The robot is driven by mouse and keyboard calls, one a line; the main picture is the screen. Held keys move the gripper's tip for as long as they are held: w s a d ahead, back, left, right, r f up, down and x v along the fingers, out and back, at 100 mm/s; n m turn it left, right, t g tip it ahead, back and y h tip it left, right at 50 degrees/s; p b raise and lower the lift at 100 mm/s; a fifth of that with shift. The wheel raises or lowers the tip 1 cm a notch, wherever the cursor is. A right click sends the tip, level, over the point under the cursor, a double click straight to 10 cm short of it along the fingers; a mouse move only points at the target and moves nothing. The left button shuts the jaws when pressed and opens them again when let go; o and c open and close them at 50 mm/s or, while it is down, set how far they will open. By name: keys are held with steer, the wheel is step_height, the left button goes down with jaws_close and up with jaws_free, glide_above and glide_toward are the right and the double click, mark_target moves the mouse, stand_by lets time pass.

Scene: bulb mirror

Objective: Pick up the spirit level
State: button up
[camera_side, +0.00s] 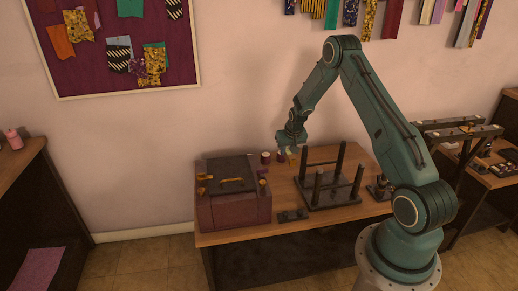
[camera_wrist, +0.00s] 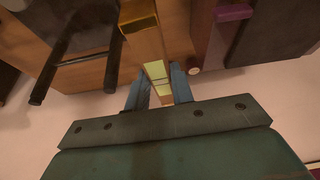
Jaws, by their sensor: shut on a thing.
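My gripper (camera_wrist: 160,88) is shut on the spirit level (camera_wrist: 155,70). The level is a narrow bar with pale yellow-green faces, held between the two blue fingers in the wrist view. An orange-gold part (camera_wrist: 139,24) shows beyond it at the top of that view; I cannot tell whether it belongs to the level. In the side view my gripper (camera_side: 290,146) is low over the back of the wooden table, and the level is too small and dark there to make out clearly. I cannot tell whether it touches the table.
A purple box (camera_side: 235,212) with a dark lid stands left of my gripper on the wooden table (camera_side: 262,231). A dark rack with upright posts (camera_side: 333,202) stands to the right. Small cylinders (camera_side: 266,157) sit close by on the left. A small dark piece (camera_side: 293,215) lies near the front edge.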

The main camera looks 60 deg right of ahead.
mark_target(288, 151)
steer(key=shift+r, duration=1.65)
